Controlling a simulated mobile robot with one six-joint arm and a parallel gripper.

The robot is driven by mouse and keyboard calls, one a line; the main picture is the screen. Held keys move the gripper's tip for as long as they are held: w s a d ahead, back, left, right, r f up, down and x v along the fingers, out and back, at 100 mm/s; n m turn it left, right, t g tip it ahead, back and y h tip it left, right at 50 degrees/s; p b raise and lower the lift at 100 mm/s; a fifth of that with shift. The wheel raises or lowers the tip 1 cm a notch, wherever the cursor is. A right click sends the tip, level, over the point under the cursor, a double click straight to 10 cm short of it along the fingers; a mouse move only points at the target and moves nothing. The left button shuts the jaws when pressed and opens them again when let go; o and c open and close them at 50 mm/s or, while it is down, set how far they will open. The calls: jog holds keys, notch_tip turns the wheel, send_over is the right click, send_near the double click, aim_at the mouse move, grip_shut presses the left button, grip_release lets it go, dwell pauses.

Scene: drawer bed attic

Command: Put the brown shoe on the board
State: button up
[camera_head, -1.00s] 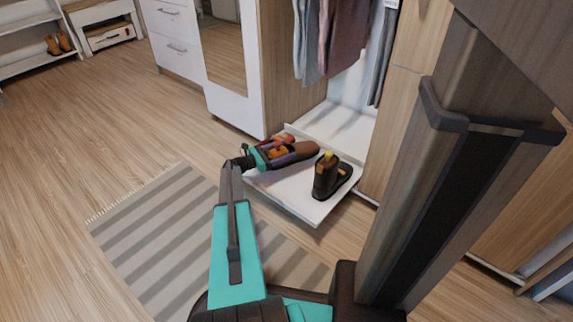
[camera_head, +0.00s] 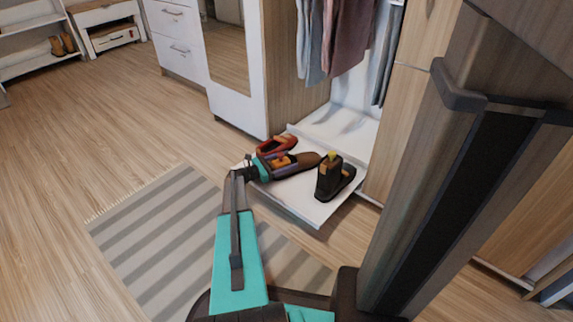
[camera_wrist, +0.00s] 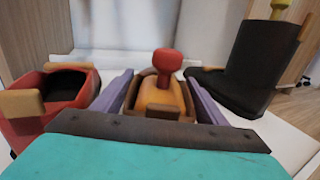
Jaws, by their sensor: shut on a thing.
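My gripper (camera_head: 284,163) is shut on the brown shoe (camera_head: 308,159), low over the white board (camera_head: 312,211). In the wrist view the shoe (camera_wrist: 162,98), with a red knob on top, sits between the purple fingers. Its toe points right in the head view. I cannot tell whether its sole touches the board. A red shoe (camera_head: 278,145) is on the board behind my gripper and shows at the left of the wrist view (camera_wrist: 60,105). A black boot (camera_head: 331,180) with a yellow top stands on the board to the right, apart from the brown shoe.
The board juts out of an open wardrobe with hanging clothes (camera_head: 345,40) above. A white drawer unit with a mirror (camera_head: 230,70) stands to the left. A striped rug (camera_head: 165,230) lies in front. The floor (camera_head: 90,130) at left is clear.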

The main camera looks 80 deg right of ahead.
jog(key=shift+f, duration=0.1)
jog(key=o, duration=1)
jog(key=shift+f, duration=0.1)
jog(key=shift+c, duration=0.2)
jog(key=shift+w, duration=0.1)
jog(key=shift+w+a+p, duration=0.35)
jog(key=shift+w+a, duration=0.05)
jog(key=shift+w, duration=0.05)
jog(key=p+v, duration=0.1)
jog(key=v, duration=0.3)
jog(key=p+v, duration=0.2)
jog(key=v, duration=0.3)
jog(key=shift+w+r, duration=0.2)
jog(key=shift+w+a+f+p, duration=0.1)
jog(key=shift+w+a+p, duration=0.25)
jog(key=shift+w+a, duration=0.15)
